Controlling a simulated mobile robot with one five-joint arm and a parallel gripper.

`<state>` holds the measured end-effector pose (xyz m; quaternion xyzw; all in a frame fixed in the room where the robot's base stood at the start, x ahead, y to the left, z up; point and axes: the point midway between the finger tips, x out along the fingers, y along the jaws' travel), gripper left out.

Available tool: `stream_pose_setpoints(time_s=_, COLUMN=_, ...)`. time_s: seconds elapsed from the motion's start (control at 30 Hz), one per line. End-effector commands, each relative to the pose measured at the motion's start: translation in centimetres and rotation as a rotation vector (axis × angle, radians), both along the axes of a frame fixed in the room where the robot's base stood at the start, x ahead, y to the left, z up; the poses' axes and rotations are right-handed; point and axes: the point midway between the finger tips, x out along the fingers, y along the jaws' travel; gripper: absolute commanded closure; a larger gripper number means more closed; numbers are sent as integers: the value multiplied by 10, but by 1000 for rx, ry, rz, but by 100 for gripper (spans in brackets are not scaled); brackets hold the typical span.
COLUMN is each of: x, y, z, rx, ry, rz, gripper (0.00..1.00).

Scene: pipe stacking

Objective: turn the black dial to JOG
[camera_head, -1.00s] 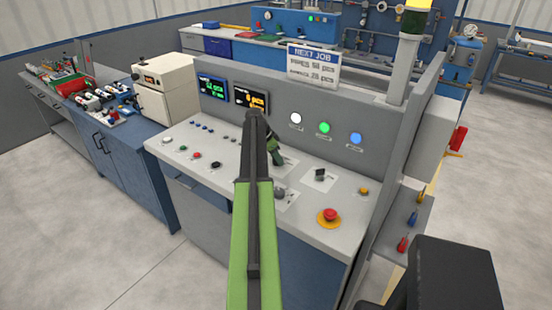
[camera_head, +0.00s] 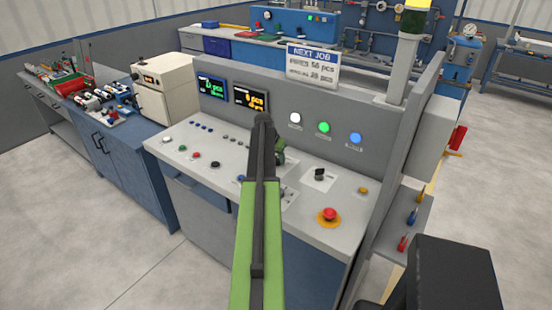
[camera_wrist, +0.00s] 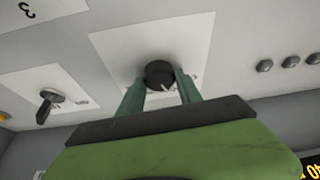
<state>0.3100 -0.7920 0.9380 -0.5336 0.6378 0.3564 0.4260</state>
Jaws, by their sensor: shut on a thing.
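The black dial (camera_wrist: 159,73) is round and sits on a white label plate (camera_wrist: 110,45) on the grey panel in the wrist view. A small white pointer mark shows on it, toward the lower right of the picture. My gripper (camera_wrist: 158,84) has a green finger on each side of the dial and is shut on it. The plate's lettering is mostly hidden by the fingers, and I cannot read JOG. In the head view my gripper (camera_head: 280,152) is partly hidden behind my arm, over the console, and the dial cannot be made out.
A second black selector (camera_head: 320,174) on a white plate stands to the right; it also shows in the wrist view (camera_wrist: 48,103). A red mushroom button (camera_head: 330,214) is nearer the front. Small buttons (camera_head: 203,126) line the console's left. The upright panel (camera_head: 375,115) rises behind.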

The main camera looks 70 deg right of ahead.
Motion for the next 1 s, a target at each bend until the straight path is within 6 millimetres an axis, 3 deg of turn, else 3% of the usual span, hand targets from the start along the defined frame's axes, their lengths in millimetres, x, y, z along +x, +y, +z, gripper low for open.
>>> stream_pose_setpoints(time_s=0.4, x=0, y=0, z=0, rx=1, ry=0, rz=6, gripper=99)
stream_pose_setpoints(time_s=0.43, x=0, y=0, z=0, rx=1, ry=0, rz=6, gripper=56)
stream_pose_setpoints(time_s=0.6, x=0, y=0, z=0, rx=1, ry=0, rz=6, gripper=37)
stream_pose_setpoints(time_s=1.0, x=1, y=2, z=7, rx=0, ry=0, rz=8, gripper=37)
